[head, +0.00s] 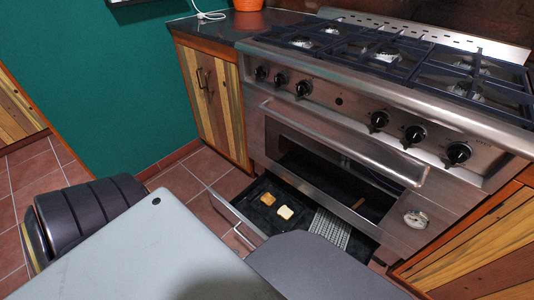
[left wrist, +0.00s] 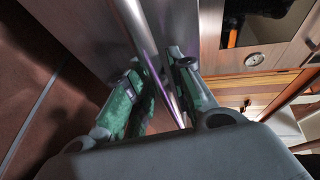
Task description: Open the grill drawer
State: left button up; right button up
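The grill drawer (head: 262,205) under the stove is pulled out, with its inside visible from above. It holds two bread slices and a metal rack. Its front carries a bar handle (head: 239,236), partly hidden behind my own body in the head view. In the left wrist view, the handle (left wrist: 147,45) runs between the two green-padded fingers of my left gripper (left wrist: 158,75), which are close around it. In the head view my left arm shows at the left, but its gripper is hidden. My right gripper is in neither view.
The stove's oven door (head: 340,145), with a wide handle, is above the drawer. A gauge (head: 417,218) is at its lower right. A wooden cabinet (head: 213,95) stands left of the stove. Tiled floor (head: 180,183) is clear left of the drawer.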

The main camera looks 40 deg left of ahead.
pick_arm(q)
jog(key=shift+o, duration=0.5)
jog(key=v, duration=1.2)
dwell(0.8)
